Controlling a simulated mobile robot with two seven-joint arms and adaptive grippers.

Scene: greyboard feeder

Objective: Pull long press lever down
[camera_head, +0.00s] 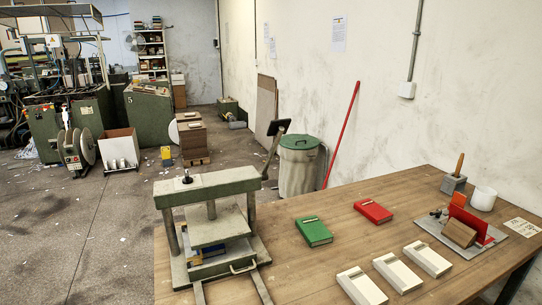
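A green bench press (207,186) stands at the near left end of the wooden table. A black knob (186,178) sits on its top beam. A long bar with a dark flat end (278,128) rises at a slant beside the right end of the beam. It looks like the press lever and is raised; where it joins the press is not clear. A flat plate (214,228) hangs under the beam, above a blue and yellow item (208,252) on the press bed. Neither my left nor my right gripper is in view.
On the wooden table (330,255) lie a green book (314,232), a red book (373,211) and several white blocks (427,259). A fixture with a red plate (468,222) stands at the right. A lidded bin (299,165) stands behind the table, near the wall.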

